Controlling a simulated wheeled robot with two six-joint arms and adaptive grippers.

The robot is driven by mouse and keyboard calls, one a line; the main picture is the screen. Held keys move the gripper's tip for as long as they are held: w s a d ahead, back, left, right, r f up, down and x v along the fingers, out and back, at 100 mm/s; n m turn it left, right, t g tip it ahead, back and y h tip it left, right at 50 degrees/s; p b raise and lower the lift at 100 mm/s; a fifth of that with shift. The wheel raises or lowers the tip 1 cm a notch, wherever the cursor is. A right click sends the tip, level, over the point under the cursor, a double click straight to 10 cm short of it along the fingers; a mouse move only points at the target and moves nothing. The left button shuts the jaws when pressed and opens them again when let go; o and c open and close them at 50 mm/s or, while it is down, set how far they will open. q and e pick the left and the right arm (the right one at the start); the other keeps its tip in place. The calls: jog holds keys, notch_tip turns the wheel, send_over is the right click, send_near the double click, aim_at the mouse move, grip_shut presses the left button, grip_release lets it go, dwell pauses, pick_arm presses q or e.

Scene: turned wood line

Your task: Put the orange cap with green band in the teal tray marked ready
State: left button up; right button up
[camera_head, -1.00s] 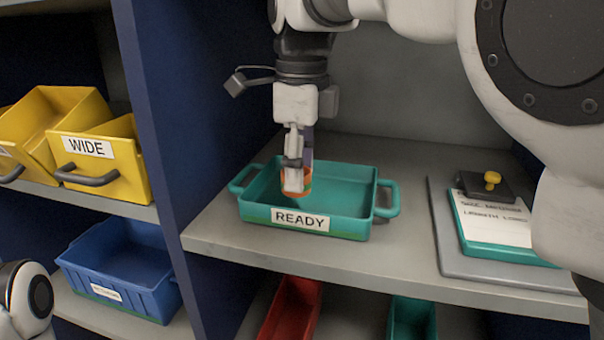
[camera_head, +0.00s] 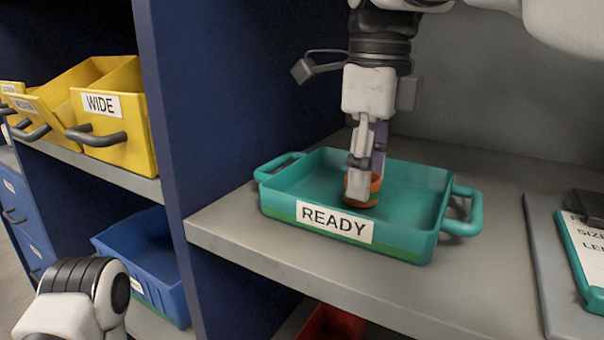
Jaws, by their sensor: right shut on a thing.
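The teal tray marked READY (camera_head: 412,246) sits on the grey shelf, its label facing me and a handle at each end.
Yellow bins, one marked WIDE (camera_head: 118,135), stand on the left shelf beyond a blue upright panel (camera_head: 225,90). A blue bin (camera_head: 150,262) is below them. A teal clipboard (camera_head: 585,255) lies on a grey mat at the right. A red bin (camera_head: 335,325) shows under the shelf.

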jog(key=shift+f, duration=0.25)
jog(key=o, duration=0.7)
jog(key=shift+w+d, duration=0.1)
jog(key=shift+o, duration=0.2)
jog(key=shift+r, duration=0.4)
notch_tip(320, 180, up, 12)
jog(key=p, duration=0.7)
jog(key=shift+f, duration=0.2)
jog(key=shift+d, duration=0.1)
